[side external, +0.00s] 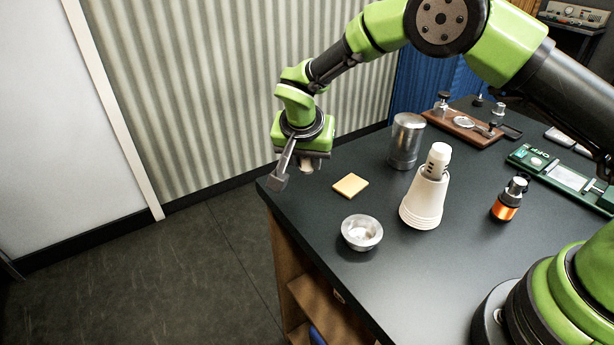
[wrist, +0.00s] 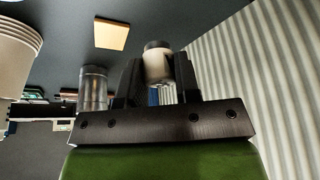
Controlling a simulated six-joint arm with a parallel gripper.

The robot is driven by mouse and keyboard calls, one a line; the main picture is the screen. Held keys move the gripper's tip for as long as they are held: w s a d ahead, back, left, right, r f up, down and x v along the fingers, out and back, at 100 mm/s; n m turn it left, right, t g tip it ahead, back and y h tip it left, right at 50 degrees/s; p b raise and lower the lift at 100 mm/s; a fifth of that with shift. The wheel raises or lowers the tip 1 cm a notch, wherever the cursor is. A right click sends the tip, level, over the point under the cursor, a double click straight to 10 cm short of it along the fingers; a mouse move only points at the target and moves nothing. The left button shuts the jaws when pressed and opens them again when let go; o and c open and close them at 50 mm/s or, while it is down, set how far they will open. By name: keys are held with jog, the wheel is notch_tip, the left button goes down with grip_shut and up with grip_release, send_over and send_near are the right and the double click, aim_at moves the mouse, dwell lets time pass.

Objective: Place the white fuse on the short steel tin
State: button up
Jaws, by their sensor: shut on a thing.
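My gripper (side external: 309,160) is above the far left corner of the dark table, pointing down. It is shut on a small white cylinder with a dark end cap, the white fuse (wrist: 157,67), which sits between the two fingers in the wrist view. In the side view the fuse is mostly hidden under the gripper. The steel tin (side external: 406,142), an upright closed-looking cylinder, stands to the right of my gripper, apart from it. It also shows in the wrist view (wrist: 93,88), left of the fingers.
A tan square pad (side external: 350,185) lies near my gripper. A shallow steel bowl (side external: 362,233) stands near the table's left edge. Stacked white cups (side external: 424,200) carry a white slotted cylinder (side external: 438,160). An orange-and-black part (side external: 508,200), wooden fixture (side external: 465,125) and green device (side external: 560,175) stand right.

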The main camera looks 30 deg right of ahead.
notch_tip(320, 180, up, 2)
jog(key=shift+r, duration=0.1)
jog(key=s+d+r+m, duration=0.15)
jog(key=d+r, duration=0.45)
jog(key=d, duration=0.7)
jog(key=d+r+m, duration=0.2)
jog(key=d+r, duration=0.4)
jog(key=d, duration=0.7)
jog(key=g, duration=0.1)
send_over(412, 116)
jog(key=a, duration=0.1)
jog(key=shift+n+h, duration=0.25)
jog(key=shift+h, duration=0.05)
jog(key=f, duration=0.5)
jog(key=shift+s, duration=0.35)
jog(key=shift+f, duration=2.3)
jog(key=shift+f, duration=0.15)
jog(key=o, duration=0.9)
